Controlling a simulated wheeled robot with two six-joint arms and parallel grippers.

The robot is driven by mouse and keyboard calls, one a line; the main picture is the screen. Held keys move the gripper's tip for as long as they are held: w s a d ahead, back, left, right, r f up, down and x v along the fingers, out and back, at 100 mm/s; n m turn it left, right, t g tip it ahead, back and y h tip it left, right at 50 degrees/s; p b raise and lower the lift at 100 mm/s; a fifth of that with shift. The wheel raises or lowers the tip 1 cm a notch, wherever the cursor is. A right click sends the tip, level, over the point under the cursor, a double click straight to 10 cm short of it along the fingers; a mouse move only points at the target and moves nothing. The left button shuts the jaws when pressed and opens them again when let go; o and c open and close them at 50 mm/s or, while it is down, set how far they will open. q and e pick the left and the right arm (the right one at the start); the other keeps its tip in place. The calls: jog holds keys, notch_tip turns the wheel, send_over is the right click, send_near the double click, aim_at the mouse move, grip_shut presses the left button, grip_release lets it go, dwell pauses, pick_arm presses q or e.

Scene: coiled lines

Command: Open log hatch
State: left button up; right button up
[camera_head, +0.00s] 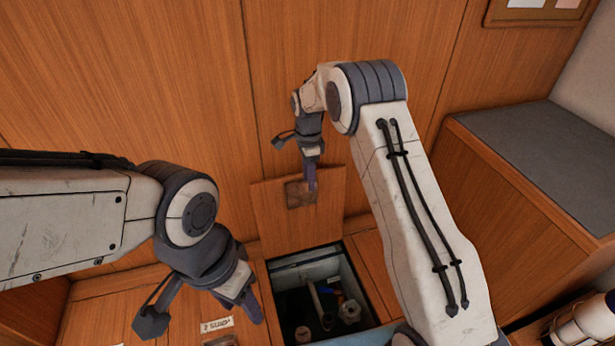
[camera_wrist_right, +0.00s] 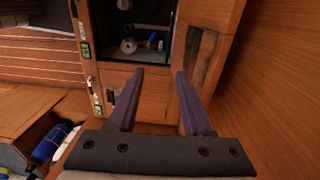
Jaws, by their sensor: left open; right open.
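The log hatch lid (camera_head: 268,215), a wooden panel with a dark recessed patch, stands raised against the wall behind a square opening (camera_head: 377,311). Several items lie inside the dark opening. My right gripper (camera_head: 311,186) points down in front of the lid's dark patch. In the right wrist view its two fingers (camera_wrist_right: 160,74) are apart with nothing between them, and the lid (camera_wrist_right: 228,15) is just right of them. I cannot tell whether a finger touches it. My left gripper (camera_head: 252,308) is open and low, left of the opening, above the wooden surface.
A small white label (camera_head: 217,324) lies on the wood below the left gripper. A grey-topped wooden bench (camera_head: 540,150) stands on the right, with a white cylindrical item (camera_head: 575,325) below it. The wooden wall is close behind the lid. A blue item (camera_wrist_right: 52,140) shows at the wrist view's lower left.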

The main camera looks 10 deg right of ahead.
jog(key=shift+a, duration=0.1)
jog(key=c, duration=0.5)
jog(key=shift+w, duration=0.1)
grip_shut()
jog(key=w+a+r+n+t+b, duration=0.15)
jog(key=n+t, duration=0.25)
jog(key=n, duration=0.5)
jog(key=w+a+r+n+t+p, duration=0.1)
jog(key=w+a+r+n+t, duration=0.15)
jog(key=n, duration=0.65)
jog(key=shift+t+y, duration=0.25)
jog(key=shift+y, duration=0.05)
jog(key=x, duration=1)
jog(key=shift+d+f, duration=0.25)
jog(key=shift+f, duration=0.15)
